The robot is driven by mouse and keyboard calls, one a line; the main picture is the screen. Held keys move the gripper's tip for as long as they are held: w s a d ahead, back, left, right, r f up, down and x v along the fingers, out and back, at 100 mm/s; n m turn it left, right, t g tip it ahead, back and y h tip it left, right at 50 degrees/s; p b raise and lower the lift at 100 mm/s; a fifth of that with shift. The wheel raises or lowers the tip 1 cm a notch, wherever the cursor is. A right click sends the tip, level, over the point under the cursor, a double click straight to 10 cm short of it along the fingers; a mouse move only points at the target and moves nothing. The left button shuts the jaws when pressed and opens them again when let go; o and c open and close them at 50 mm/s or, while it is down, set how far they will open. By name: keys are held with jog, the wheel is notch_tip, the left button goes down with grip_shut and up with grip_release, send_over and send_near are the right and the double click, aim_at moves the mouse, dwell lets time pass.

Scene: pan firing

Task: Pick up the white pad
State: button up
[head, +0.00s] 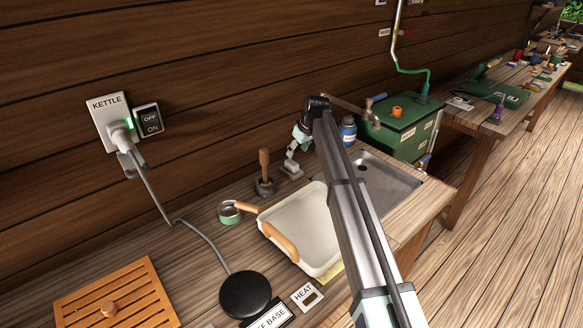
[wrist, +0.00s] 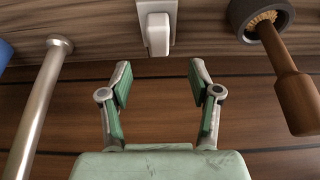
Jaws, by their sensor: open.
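A small white block-like piece (wrist: 157,32), the likeliest white pad, shows at the top middle of the wrist view. In the head view a small pale piece (head: 292,169) stands on the counter by the wall, right of the wooden-handled brush; it looks like the same thing. My gripper (wrist: 157,75) is open and empty, its two green-padded fingers pointing towards the white piece with a gap before it. In the head view my gripper (head: 296,147) hangs just above the pale piece, partly hidden by my arm.
The brush (wrist: 290,90) is close on the right in the wrist view; a metal pipe (wrist: 38,110) is on the left. A blue jar (head: 348,130), sink (head: 395,185), green box (head: 405,125), white pan (head: 303,228) with wooden handles and small green-rimmed pot (head: 230,214) stand around.

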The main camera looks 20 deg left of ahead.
aim_at(292, 162)
jog(key=p+x, duration=0.1)
jog(key=x, duration=0.3)
jog(key=shift+w+a+f, duration=0.1)
jog(key=shift+f, duration=0.1)
jog(key=shift+p+x, duration=1.2)
jog(key=shift+x, duration=1.35)
jog(key=shift+w+r, duration=0.1)
grip_shut()
